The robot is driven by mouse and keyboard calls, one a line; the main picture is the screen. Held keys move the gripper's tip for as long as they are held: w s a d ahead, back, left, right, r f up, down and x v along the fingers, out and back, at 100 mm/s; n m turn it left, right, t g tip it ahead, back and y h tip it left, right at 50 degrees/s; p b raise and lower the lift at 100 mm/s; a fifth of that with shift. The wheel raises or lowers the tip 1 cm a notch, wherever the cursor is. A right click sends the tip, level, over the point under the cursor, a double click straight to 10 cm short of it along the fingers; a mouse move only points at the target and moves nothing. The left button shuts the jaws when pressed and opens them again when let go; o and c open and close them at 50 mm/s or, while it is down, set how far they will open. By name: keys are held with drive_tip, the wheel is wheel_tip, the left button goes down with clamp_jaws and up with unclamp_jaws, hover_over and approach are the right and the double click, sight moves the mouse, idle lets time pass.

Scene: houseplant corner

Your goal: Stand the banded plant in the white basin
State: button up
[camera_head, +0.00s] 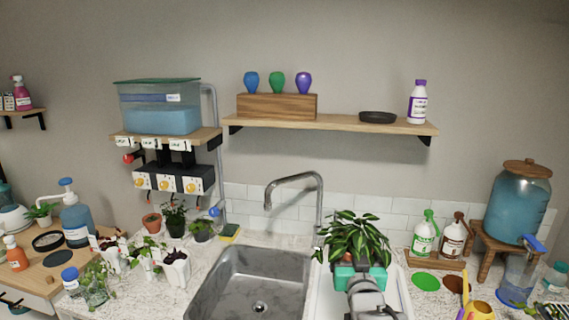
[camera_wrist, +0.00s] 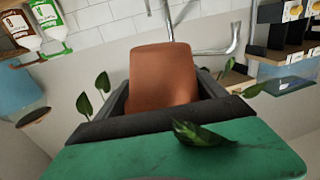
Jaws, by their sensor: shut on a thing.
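The plant (camera_head: 354,236) has broad green leaves with pale markings and stands roughly upright over the white basin (camera_head: 401,291), to the right of the steel sink. In the wrist view its plain terracotta pot (camera_wrist: 163,75) sits between the jaws, with a few leaves showing around it. No band shows on the visible side of the pot. My gripper (camera_head: 359,268) is shut on the pot; it also shows in the wrist view (camera_wrist: 162,98). My gripper and arm hide the pot and much of the basin in the head view. I cannot tell whether the pot touches the basin floor.
The steel sink (camera_head: 250,285) and its faucet (camera_head: 296,182) are to the left. Two spray bottles (camera_head: 425,235) on a wooden tray and a blue water dispenser (camera_head: 519,203) stand to the right. Several small potted plants crowd the left counter. A wooden shelf (camera_head: 340,123) is above.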

drive_tip(key=s+a+f+y, duration=0.1)
drive_tip(key=s+f, duration=0.9)
drive_tip(key=f, duration=0.2)
wheel_tip(320, 180, up, 6)
drive_tip(key=s, duration=0.3)
drive_tip(key=shift+a+n, duration=0.2)
drive_tip(key=shift+n, duration=0.1)
drive_tip(key=shift+d+f, duration=0.1)
